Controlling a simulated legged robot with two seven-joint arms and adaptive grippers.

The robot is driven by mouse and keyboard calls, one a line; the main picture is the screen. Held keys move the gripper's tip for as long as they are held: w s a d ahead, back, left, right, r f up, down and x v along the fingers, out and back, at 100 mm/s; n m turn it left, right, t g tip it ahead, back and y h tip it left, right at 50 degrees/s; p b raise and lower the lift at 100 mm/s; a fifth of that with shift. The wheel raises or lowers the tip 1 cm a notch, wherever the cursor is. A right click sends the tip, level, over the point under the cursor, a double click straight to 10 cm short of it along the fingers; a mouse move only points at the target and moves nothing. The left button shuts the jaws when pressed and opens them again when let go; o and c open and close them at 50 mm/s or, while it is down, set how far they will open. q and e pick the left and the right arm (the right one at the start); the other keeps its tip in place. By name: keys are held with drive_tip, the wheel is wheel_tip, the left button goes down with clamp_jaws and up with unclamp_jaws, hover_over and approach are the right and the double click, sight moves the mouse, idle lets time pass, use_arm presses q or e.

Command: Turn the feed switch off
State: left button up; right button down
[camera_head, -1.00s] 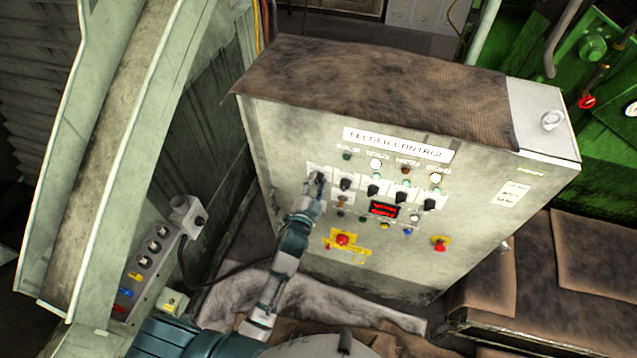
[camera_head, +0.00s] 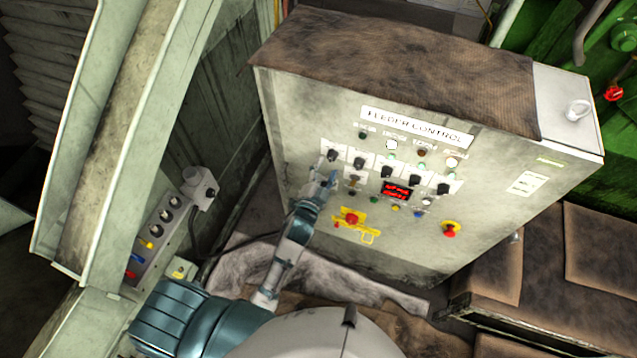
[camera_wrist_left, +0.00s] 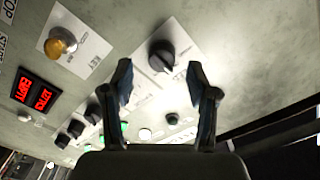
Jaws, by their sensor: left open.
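The feeder control cabinet (camera_head: 290,130) has a row of black rotary switches on white plates. The leftmost rotary switch (camera_head: 332,155) shows just above my left gripper (camera_head: 328,180). The switch labels are too small to read, so I cannot tell which is the feed switch. In the left wrist view, a black rotary switch (camera_wrist_left: 161,56) appears between the two spread fingertips of my left gripper (camera_wrist_left: 159,68). The gripper is open with nothing held; contact with the switch is not visible. My right gripper is not in view.
A red display (camera_head: 397,190), a red button (camera_head: 350,217) on yellow and a red knob (camera_head: 450,230) are on the same panel. A yellow key switch (camera_wrist_left: 62,44) is close by. A socket strip (camera_head: 160,232) stands at left.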

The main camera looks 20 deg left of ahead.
use_arm(q)
drive_tip(key=s, duration=0.8)
drive_tip(key=shift+s+a, duration=0.3)
drive_tip(key=shift+a, duration=0.05)
drive_tip(key=shift+d+f, duration=0.1)
drive_tip(key=shift+f, duration=0.1)
drive_tip(key=s+f+n+g+b, duration=0.1)
drive_tip(key=s+f+g, duration=0.2)
drive_tip(key=f, duration=1)
drive_tip(key=s+d+f+n+g+b, duration=0.1)
drive_tip(key=s+f+g, duration=0.15)
drive_tip(key=f, duration=0.95)
drive_tip(key=s+f+g+b, duration=0.1)
drive_tip(key=s+f+g, duration=0.2)
drive_tip(key=f, duration=1)
drive_tip(key=s+a+f+n+g+b, duration=0.2)
drive_tip(key=s+a+f+g, duration=0.15)
drive_tip(key=s+f, duration=1.1)
drive_tip(key=s+a+f+n+g, duration=0.1)
drive_tip(key=s+a+f+g, duration=0.1)
drive_tip(key=s+f, duration=0.3)
drive_tip(key=s+a+f+n+g+b, duration=0.1)
drive_tip(key=s+f, duration=0.4)
drive_tip(key=s, duration=0.7)
drive_tip(key=shift+s+a+n+g+y, duration=0.3)
drive_tip(key=shift+s+a+n+g, duration=0.15)
drive_tip(key=shift+a+g, duration=0.6)
drive_tip(key=shift+w, duration=0.1)
